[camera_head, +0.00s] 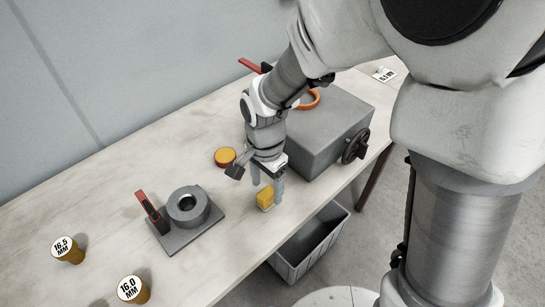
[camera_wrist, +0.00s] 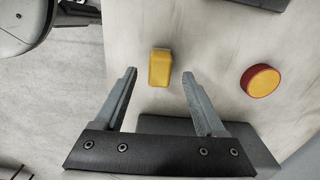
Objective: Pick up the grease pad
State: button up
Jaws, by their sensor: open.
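The grease pad looks to be the small yellow block (camera_head: 265,198) on the table near its front edge, right under my gripper. In the wrist view the yellow block (camera_wrist: 160,68) lies just beyond the fingertips, about midway between their lines. My gripper (camera_head: 267,188) points down over it in the head view, and its two fingers (camera_wrist: 158,72) are apart with nothing between them. In the head view the fingers overlap the block's upper part, so I cannot tell whether they touch it.
A round yellow-and-red tin (camera_head: 225,157) stands behind the block. A grey box with a handwheel (camera_head: 325,130) is close on the right. A die block with a red lever (camera_head: 188,222) and two labelled cylinders (camera_head: 68,250) stand left. A grey bin (camera_head: 310,245) is below the front edge.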

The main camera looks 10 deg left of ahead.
aim_at(267, 192)
notch_tip(267, 192, down, 3)
jog(key=shift+f, duration=0.15)
grip_shut()
dwell(0.4)
